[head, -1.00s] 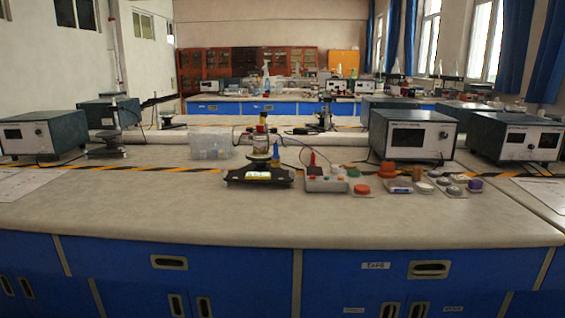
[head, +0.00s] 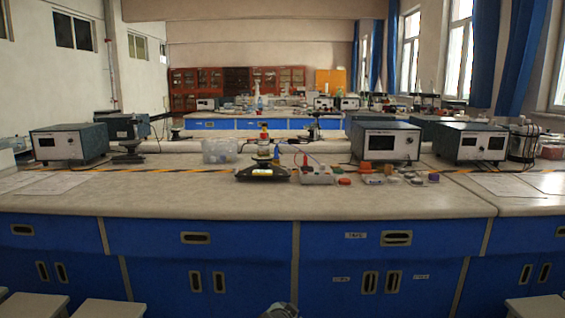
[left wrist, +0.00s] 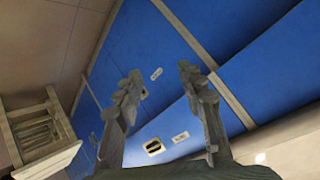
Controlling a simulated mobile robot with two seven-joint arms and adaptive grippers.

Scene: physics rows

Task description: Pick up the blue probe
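A small upright blue item (head: 277,152), probably the blue probe, stands on the lab bench (head: 150,195) just right of a dark stand (head: 263,171). It is too small to see in detail. A red-tipped probe (head: 305,161) stands to its right, at a pale block (head: 317,176). In the left wrist view my left gripper (left wrist: 160,77) is open with nothing between its fingers, facing blue cabinet fronts. It is well away from the blue item. My right gripper is not in view.
Instrument boxes (head: 385,142) stand behind the small parts, and a clear plastic bin (head: 219,151) is left of the stand. Stools (head: 101,308) stand before the blue cabinets (head: 150,255). The bench's front strip is clear.

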